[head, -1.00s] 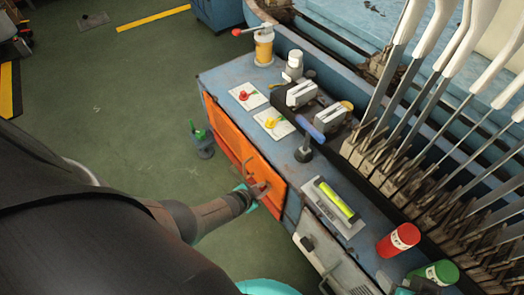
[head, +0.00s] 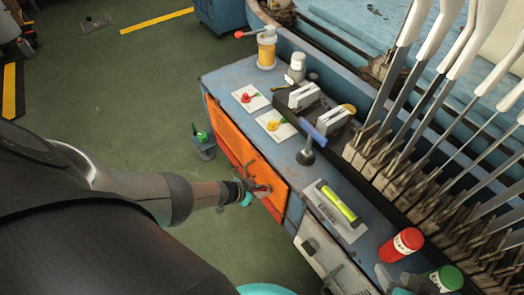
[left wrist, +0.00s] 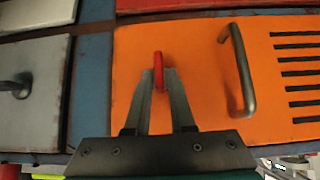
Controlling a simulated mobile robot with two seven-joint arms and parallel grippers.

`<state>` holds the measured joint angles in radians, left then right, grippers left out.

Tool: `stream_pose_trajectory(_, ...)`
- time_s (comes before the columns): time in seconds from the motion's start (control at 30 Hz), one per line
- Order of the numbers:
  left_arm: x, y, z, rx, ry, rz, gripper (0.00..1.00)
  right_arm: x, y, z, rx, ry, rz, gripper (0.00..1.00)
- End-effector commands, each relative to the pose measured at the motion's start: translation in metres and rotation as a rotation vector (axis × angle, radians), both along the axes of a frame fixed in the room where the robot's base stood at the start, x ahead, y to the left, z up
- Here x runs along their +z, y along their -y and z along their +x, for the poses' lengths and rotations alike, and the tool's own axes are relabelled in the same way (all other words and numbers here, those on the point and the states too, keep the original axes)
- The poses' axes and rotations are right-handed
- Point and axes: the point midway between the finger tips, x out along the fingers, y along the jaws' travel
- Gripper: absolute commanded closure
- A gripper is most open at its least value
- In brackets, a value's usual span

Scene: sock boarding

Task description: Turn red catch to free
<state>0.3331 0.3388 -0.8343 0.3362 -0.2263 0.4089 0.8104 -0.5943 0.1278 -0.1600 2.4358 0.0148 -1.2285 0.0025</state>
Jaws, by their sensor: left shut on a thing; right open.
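The red catch (left wrist: 158,70) is on the orange door (left wrist: 200,110) of the bench, near one edge of the panel. In the left wrist view it stands lengthwise between my fingertips. My left gripper (left wrist: 160,84) is shut on it, both fingers pressing its sides. In the head view my left gripper (head: 263,189) is at the lower right part of the orange door (head: 232,142), and the catch is mostly hidden there. My right gripper (head: 416,282) shows partly at the bottom right edge, beside the green can (head: 446,278), open and apart from the door.
A dark bar handle (left wrist: 238,70) stands out from the door near the catch. A grey door (head: 325,245) adjoins it. Tall levers stand at right.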

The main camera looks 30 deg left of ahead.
Motion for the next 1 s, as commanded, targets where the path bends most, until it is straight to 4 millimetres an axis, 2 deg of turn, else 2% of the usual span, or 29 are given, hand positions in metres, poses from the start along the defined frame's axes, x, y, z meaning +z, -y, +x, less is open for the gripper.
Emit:
stream_pose_trajectory(0.4, 0.0003, -0.0023, 0.0005, 0.004, -0.002, -0.001, 1.00, -0.0037, -0.0011, -0.0025, 0.003, -0.006, 0.001, 0.50)
stream_pose_trajectory(0.43, 0.0003, -0.0023, 0.0006, 0.004, -0.002, -0.001, 0.76, -0.0037, -0.0011, -0.0025, 0.004, -0.006, 0.001, 0.50)
stream_pose_trajectory(0.6, 0.0003, -0.0016, 0.0005, 0.003, -0.001, -0.001, 0.57, -0.0038, -0.0011, -0.0029, 0.004, -0.009, 0.000, 0.50)
stream_pose_trajectory(1.0, 0.0061, -0.0022, -0.0036, 0.001, -0.001, -0.003, 0.57, -0.0036, 0.0035, -0.0048, -0.004, -0.044, -0.015, 0.50)
